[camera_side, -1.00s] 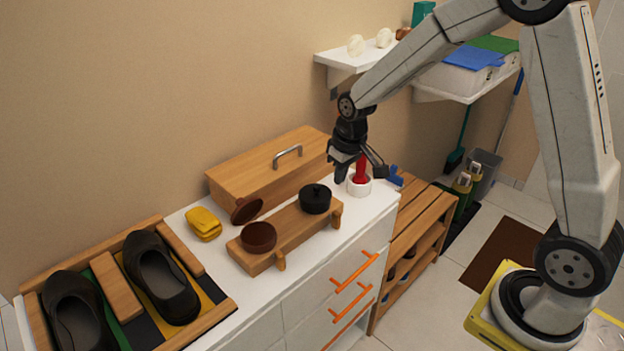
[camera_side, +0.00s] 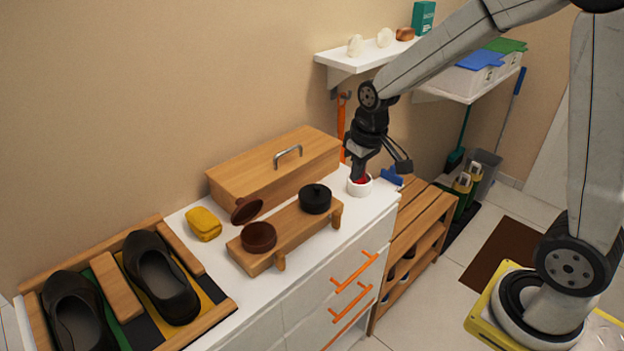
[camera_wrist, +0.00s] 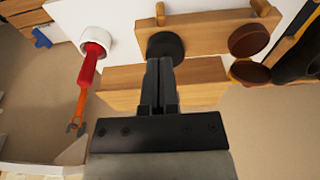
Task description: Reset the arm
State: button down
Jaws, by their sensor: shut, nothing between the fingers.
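My gripper (camera_side: 357,172) is shut and empty. It hangs above the right end of the white cabinet top, by the white cup (camera_side: 360,187). In the wrist view my gripper's closed fingers (camera_wrist: 160,68) point toward the black lidded pot (camera_wrist: 165,45), and nothing is between them. A red-handled item (camera_wrist: 90,66) stands in the white cup, to the left of the fingers and apart from them. In the side view my gripper hides most of the red handle.
A wooden stand (camera_side: 290,237) holds the black pot and a brown bowl (camera_side: 259,236). Behind it is a wooden box (camera_side: 245,175) with a metal handle. A wall shelf (camera_side: 345,62) lies behind my arm. A yellow cloth (camera_side: 204,224) and shoes (camera_side: 160,275) are left.

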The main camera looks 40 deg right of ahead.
jog(key=s+a+f, duration=0.2)
jog(key=s, duration=0.3)
jog(key=s+a+f, duration=0.1)
jog(key=s, duration=0.4)
jog(key=shift+s+a+f+t, duration=0.35)
jog(key=shift+a+f+t, duration=0.05)
jog(key=c, duration=1.3)
grip_release()
